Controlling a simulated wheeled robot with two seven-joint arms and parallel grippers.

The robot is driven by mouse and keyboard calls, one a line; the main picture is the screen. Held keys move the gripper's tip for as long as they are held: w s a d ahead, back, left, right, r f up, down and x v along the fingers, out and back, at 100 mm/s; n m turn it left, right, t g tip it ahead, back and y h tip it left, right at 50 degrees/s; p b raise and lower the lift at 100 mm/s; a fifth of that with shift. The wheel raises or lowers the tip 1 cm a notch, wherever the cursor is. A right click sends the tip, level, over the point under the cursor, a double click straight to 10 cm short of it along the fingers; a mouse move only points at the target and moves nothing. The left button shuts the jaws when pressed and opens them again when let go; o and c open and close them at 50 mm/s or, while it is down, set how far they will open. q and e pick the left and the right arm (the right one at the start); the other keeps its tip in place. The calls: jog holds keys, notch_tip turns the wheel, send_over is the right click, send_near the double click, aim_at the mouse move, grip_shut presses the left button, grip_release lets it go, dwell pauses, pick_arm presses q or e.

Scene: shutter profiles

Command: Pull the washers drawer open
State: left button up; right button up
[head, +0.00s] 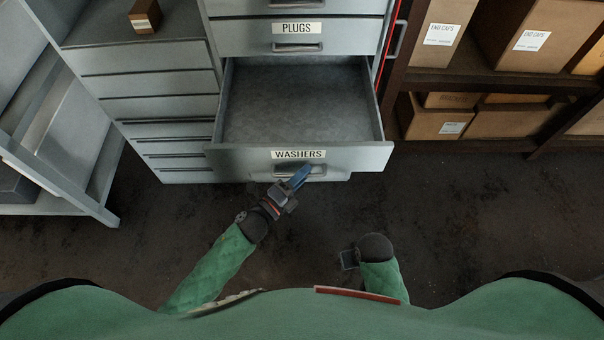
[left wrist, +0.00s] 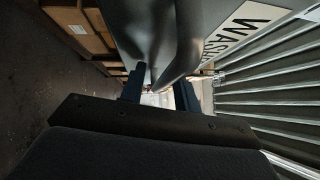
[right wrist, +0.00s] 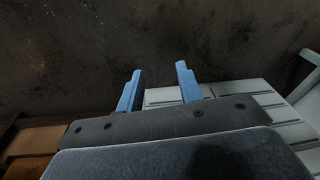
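The washers drawer (head: 298,156) is a grey drawer with a "WASHERS" label, pulled far out of its cabinet, its empty inside showing. Its handle (head: 318,171) is on the front below the label. My left gripper (head: 296,180) is at this handle. In the left wrist view, the fingers (left wrist: 159,92) stand apart on either side of the handle bar (left wrist: 185,50), about as wide as the right fingers; firm contact is not visible. My right gripper (head: 348,259) is away from the drawer, low in the head view. The right wrist view shows its blue fingers (right wrist: 159,90) apart and empty.
The closed plugs drawer (head: 296,44) is above. A grey cabinet (head: 150,85) with a small brown box (head: 145,16) on top stands left. A shelf (head: 480,80) with cardboard boxes stands right. Dark floor (head: 450,220) lies clear in front on the right.

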jog(key=shift+w+r, duration=0.15)
jog(key=shift+w, duration=0.2)
